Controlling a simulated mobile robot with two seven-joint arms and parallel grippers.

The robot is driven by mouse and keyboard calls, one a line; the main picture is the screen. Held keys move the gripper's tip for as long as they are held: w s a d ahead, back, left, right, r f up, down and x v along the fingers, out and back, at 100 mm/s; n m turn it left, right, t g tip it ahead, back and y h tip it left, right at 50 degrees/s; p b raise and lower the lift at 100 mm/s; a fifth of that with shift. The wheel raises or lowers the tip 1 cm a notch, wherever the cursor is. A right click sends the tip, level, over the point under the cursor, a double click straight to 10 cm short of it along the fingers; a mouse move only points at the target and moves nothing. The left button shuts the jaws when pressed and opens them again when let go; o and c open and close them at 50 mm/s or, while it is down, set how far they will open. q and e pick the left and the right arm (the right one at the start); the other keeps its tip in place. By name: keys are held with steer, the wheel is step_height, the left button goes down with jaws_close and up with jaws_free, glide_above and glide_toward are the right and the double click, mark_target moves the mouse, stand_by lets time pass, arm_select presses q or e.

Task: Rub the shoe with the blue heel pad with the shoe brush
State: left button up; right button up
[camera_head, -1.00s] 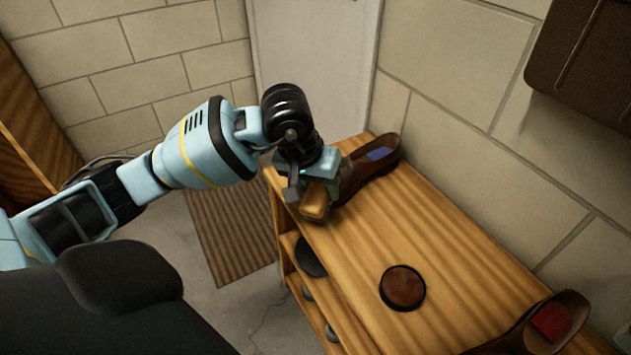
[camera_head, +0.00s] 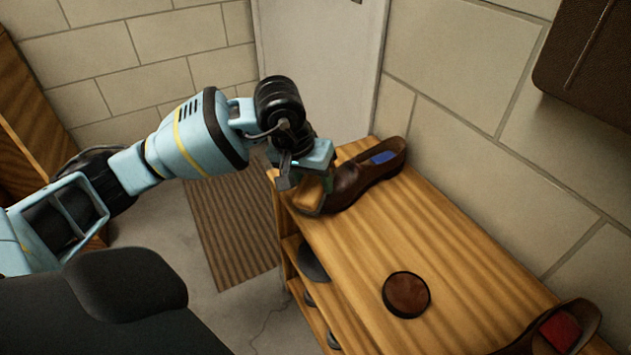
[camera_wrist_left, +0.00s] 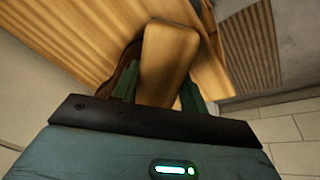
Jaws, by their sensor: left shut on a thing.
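The brown shoe with the blue heel pad (camera_head: 368,180) lies at the far end of the wooden bench top, its toe toward my left gripper. My left gripper (camera_head: 312,180) is shut on the shoe brush (camera_head: 308,195), a wooden block, and holds it at the shoe's toe. In the left wrist view the brush (camera_wrist_left: 167,62) sits between the green fingers, with part of the brown shoe (camera_wrist_left: 122,70) behind it. Whether the bristles touch the shoe is hidden. My right gripper is not in view.
A round brown polish tin (camera_head: 406,294) lies on the bench top (camera_head: 450,255). A shoe with a red heel pad (camera_head: 560,332) is at the near right end. Shelves below hold round items. A striped mat (camera_head: 232,225) lies on the floor.

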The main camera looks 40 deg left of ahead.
arm_select(q)
steer(key=shift+w+a+f+b, duration=0.1)
steer(key=shift+w+a+b, duration=0.1)
steer(key=shift+a, duration=0.45)
steer(key=shift+w+a+b, duration=0.1)
steer(key=shift+w+a, duration=0.05)
steer(key=shift+a, duration=0.5)
steer(key=shift+w+a, duration=0.15)
steer(key=shift+a, duration=0.15)
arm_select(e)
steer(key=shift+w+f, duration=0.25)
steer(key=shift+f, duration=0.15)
arm_select(q)
steer(key=shift+r, duration=0.2)
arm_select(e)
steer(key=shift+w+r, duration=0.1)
